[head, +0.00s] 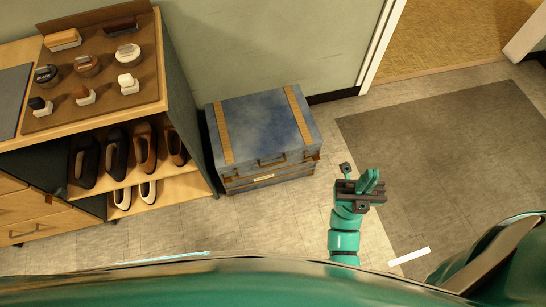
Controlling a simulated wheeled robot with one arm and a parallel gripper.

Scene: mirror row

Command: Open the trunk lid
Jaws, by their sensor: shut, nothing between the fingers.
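The blue trunk (265,160) stands on the floor against the wall, in the middle of the head view. Its lid (258,118) is shut and has two tan straps running across it. A dark handle (272,160) shows on the front edge of the lid, and a small pale label (264,178) sits below it. My gripper (371,178) is to the right of the trunk and apart from it. Its green fingers are together, with nothing between them.
A wooden shelf unit (195,185) with shoes and a board of brushes (100,107) stands close to the trunk's left. A dark grey mat (440,140) lies on the right, before a doorway (450,38). Tiled floor (285,225) in front of the trunk is clear.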

